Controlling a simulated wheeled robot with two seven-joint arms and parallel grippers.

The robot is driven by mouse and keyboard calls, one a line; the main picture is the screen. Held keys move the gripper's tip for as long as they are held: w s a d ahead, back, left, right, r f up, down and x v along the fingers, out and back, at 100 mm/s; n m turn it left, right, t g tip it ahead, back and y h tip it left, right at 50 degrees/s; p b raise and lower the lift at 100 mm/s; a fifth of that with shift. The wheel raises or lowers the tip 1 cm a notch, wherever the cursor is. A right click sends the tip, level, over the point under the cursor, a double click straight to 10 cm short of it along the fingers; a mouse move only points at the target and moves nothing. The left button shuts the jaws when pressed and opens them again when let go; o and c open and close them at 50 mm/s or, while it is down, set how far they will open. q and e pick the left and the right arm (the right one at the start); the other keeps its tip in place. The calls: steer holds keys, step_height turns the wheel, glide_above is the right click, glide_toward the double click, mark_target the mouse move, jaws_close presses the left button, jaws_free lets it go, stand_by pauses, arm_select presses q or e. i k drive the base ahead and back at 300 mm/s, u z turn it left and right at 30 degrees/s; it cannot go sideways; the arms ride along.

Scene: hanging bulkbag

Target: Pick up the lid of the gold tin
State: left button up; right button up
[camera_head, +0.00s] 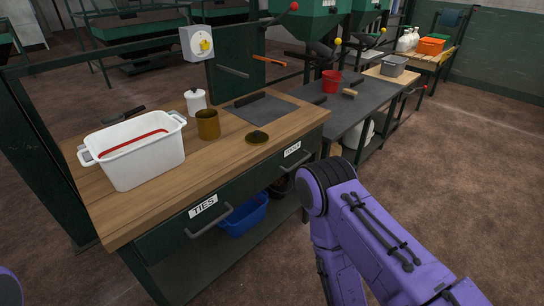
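The gold tin (208,125) stands upright and open-topped on the wooden bench top. Its round gold lid (257,137) lies flat on the bench to the right of the tin, apart from it, near the front edge and with a small knob on top. My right arm, purple, comes in from the lower right, in front of the bench; its gripper is out of the picture. My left gripper is not in view either; only a sliver of purple shows at the lower left edge.
A white tub (140,158) with a red item inside stands left of the tin. A white lidded canister (195,101) stands behind it. A dark mat (266,108) with a black-handled tool lies behind the lid. A red bucket (331,82) stands on the grey bench further right.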

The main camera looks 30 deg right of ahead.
mark_target(256, 138)
steer(key=u, duration=0.1)
steer(key=k, duration=0.5)
steer(key=z, duration=1.1)
steer(key=i, duration=1.35)
steer(key=u, duration=0.6)
steer(key=k, duration=0.5)
steer(key=z, duration=1.3)
steer(key=i, duration=1.2)
steer(key=u, duration=0.05)
